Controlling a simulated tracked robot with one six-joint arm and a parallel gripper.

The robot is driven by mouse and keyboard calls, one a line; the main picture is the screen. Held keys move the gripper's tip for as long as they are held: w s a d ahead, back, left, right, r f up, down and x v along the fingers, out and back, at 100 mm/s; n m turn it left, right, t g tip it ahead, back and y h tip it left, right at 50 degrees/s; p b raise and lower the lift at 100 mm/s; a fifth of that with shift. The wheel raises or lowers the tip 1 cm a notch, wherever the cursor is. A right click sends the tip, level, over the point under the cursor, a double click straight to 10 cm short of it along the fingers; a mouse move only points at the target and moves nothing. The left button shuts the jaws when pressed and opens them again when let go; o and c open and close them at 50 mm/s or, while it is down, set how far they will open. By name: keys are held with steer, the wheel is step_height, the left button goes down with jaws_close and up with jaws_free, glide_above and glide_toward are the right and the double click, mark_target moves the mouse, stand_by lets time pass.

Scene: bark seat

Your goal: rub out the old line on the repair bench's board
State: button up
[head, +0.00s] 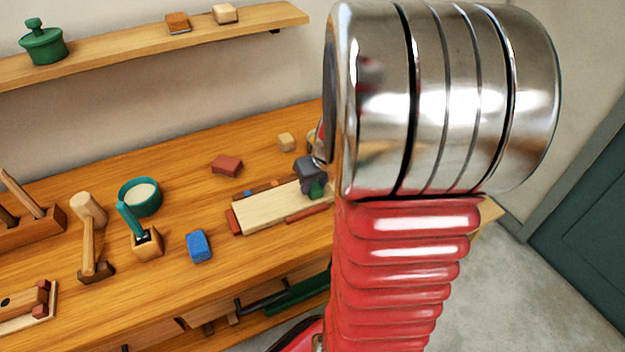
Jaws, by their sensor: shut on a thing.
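The repair bench (170,245) is a long orange-brown wooden bench. A pale board (268,213) lies on it, with red-brown pieces along its left and front edges. I can make out no line on the part that shows; its right end is hidden behind my arm. My gripper (316,184), dark grey and partly hidden by my arm, is over the board's right part. It is shut on a small green thing (318,190), at or just above the board; I cannot tell whether they touch.
A shelf (120,55) runs above. My arm covers the right middle.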

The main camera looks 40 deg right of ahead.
steer(key=shift+s+a+f, duration=0.1)
steer(key=shift+s, duration=0.1)
steer(key=shift+w, duration=0.1)
steer(key=shift+w+d, duration=0.25)
steer(key=shift+w, duration=0.45)
steer(key=shift+w+d, duration=0.2)
steer(key=shift+w, duration=0.5)
steer(key=shift+s, duration=0.1)
steer(key=shift+s+a, duration=0.25)
steer(key=shift+s, duration=0.45)
steer(key=shift+s+a, duration=0.2)
steer(key=shift+s, duration=0.5)
steer(key=shift+f, duration=0.1)
steer(key=shift+r, duration=3.15)
